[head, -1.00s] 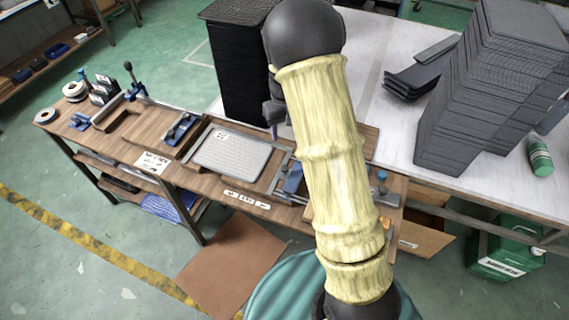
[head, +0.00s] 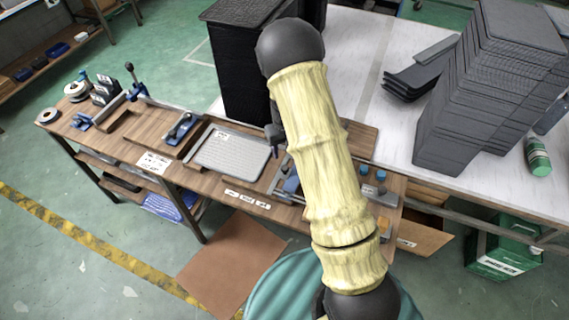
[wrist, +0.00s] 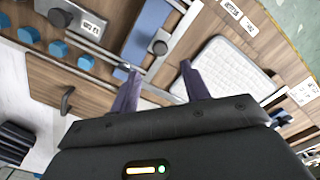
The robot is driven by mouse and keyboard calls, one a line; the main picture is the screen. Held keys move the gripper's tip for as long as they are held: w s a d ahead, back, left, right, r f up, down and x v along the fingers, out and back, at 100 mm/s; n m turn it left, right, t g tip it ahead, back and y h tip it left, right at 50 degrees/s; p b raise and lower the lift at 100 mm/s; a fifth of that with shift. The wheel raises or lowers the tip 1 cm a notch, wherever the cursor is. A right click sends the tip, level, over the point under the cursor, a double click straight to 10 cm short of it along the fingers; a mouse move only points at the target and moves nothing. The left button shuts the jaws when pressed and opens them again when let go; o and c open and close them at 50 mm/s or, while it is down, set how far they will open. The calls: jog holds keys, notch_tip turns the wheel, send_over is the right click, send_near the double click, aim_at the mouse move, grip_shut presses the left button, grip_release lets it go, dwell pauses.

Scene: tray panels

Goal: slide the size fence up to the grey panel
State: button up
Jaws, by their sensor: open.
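The grey panel (head: 230,154) lies flat on the wooden bench, against metal edging, in the head view. It also shows in the wrist view (wrist: 226,68), right of my fingers. What looks like the size fence (head: 291,184), a blue piece with metal bars, is right of the panel in the head view, partly hidden by my arm. In the wrist view its blue plate (wrist: 147,32) and dark knob lie beyond my fingertips, apart from the panel. My gripper (wrist: 160,71) is open and empty, its purple fingers over the bench near the metal bar. In the head view my gripper (head: 275,150) is mostly hidden.
A tall black stack (head: 240,75) stands close behind the bench. Grey stacked trays (head: 490,90) and a green bottle (head: 538,157) are on the white table. Several blue knobs (wrist: 58,48) and a wooden board with a handle (wrist: 67,98) are at left in the wrist view.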

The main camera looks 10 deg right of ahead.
aim_at(285, 168)
notch_tip(285, 168, down, 9)
jog(key=shift+p, duration=0.75)
grip_shut()
